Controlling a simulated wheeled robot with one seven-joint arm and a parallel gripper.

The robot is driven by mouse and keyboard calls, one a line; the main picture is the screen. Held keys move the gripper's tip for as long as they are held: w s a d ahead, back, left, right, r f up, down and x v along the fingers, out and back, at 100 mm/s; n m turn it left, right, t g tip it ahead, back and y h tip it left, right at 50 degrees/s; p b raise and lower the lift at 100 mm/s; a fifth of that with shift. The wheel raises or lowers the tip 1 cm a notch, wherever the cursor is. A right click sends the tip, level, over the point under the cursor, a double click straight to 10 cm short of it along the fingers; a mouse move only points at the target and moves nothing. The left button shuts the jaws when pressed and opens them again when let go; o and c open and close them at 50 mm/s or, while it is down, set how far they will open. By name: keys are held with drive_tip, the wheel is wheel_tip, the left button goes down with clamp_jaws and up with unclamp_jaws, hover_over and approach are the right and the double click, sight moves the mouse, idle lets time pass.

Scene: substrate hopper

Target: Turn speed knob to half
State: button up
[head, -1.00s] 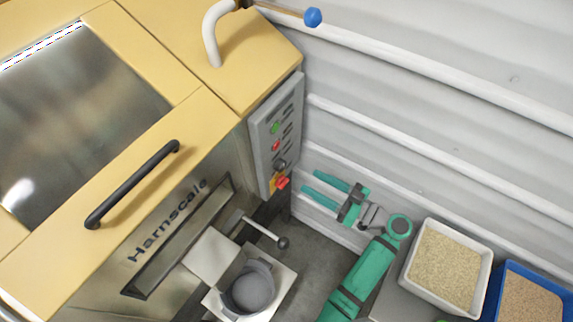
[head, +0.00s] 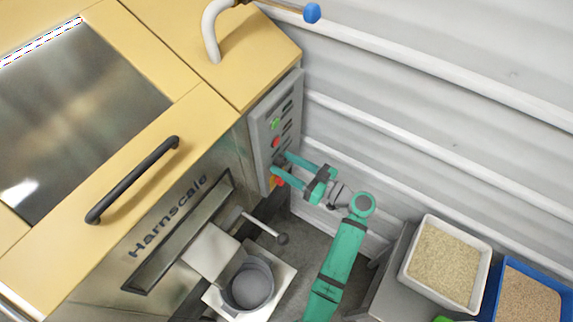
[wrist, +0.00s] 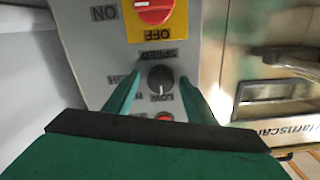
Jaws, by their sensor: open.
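The black speed knob (wrist: 160,78) is on the grey control panel (head: 262,130), with the label SPEED beside it. The labels look upside down in the wrist view. Its pale pointer mark seems to face the LOW label (wrist: 163,98). My green gripper (head: 281,163) reaches the lower part of the panel from the right. In the wrist view my gripper (wrist: 160,80) is open, one finger on each side of the knob. I cannot tell whether either finger touches it. In the head view the fingers mostly hide the knob.
A red rotary switch on a yellow plate (wrist: 177,20) sits close to the knob. Green (head: 275,123) and red (head: 275,142) buttons are higher on the panel. The ribbed wall (head: 420,130) is close on the right. A lever with a dark ball (head: 282,239) stands below.

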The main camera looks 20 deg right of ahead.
drive_tip(key=shift+w, duration=0.1)
drive_tip(key=c, duration=1)
drive_tip(key=shift+c, duration=0.2)
drive_tip(key=shift+m, duration=0.3)
drive_tip(key=m, duration=0.3)
drive_tip(key=shift+a+m, duration=0.1)
drive_tip(key=shift+m, duration=2.5)
drive_tip(key=o, duration=1)
